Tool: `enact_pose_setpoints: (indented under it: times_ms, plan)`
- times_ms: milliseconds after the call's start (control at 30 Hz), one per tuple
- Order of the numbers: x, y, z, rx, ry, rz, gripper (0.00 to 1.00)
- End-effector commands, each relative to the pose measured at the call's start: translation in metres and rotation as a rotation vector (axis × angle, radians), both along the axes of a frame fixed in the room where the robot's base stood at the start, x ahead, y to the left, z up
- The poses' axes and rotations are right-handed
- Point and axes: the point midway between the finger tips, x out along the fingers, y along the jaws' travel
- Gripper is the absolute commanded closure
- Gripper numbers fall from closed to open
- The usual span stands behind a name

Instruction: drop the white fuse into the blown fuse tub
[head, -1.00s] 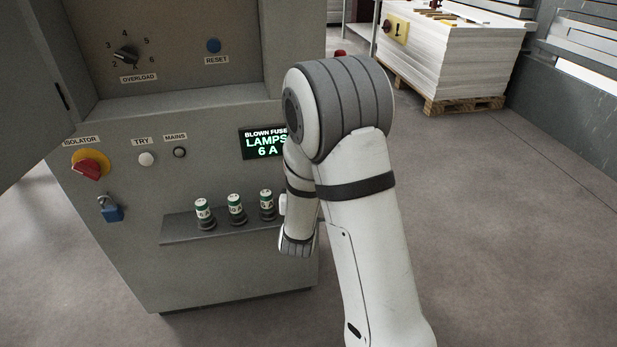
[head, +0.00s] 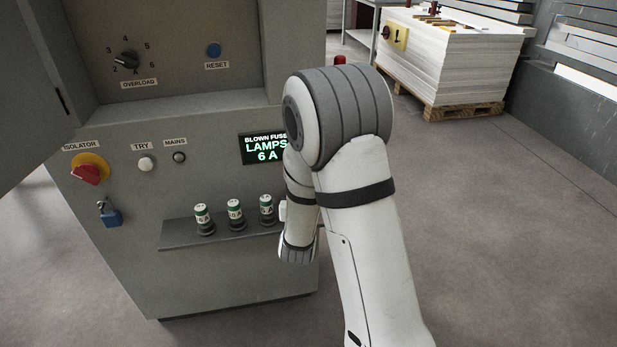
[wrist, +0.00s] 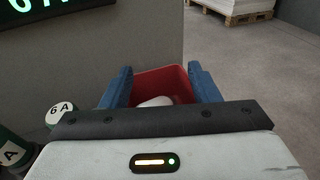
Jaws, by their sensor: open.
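In the wrist view a red tub (wrist: 174,79) lies below and between the blue fingers of my gripper (wrist: 161,76). The fingers are spread apart, so my gripper is open. A white rounded piece, seemingly the white fuse (wrist: 156,101), shows between the fingers against the red inside of the tub. Its lower part is hidden by my gripper's body, and I cannot tell whether it rests on the tub's floor. In the head view my arm hides my fingers and the tub.
The grey cabinet (head: 130,270) stands at left. Its shelf (head: 180,236) holds several upright green-and-white fuses (head: 236,212). A display (head: 263,148) reads "BLOWN FUSE LAMPS 6 A". The floor (head: 500,240) at right is clear; a stack of boards (head: 455,65) stands behind on a pallet.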

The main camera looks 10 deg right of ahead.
Motion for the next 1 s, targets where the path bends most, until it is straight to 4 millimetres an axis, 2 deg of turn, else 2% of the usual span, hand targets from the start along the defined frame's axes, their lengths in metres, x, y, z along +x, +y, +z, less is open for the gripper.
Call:
enact_pose_setpoints:
  times_ms: [167, 267, 500, 1000]
  plan:
    - [-0.002, 0.001, 0.0, 0.0, 0.001, 0.001, 0.45]
    - [-0.01, 0.004, 0.002, 0.0, 0.002, 0.002, 0.45]
    - [-0.053, 0.017, 0.012, -0.001, 0.003, 0.001, 0.45]
    - [-0.068, 0.021, 0.015, 0.0, 0.004, -0.004, 0.45]
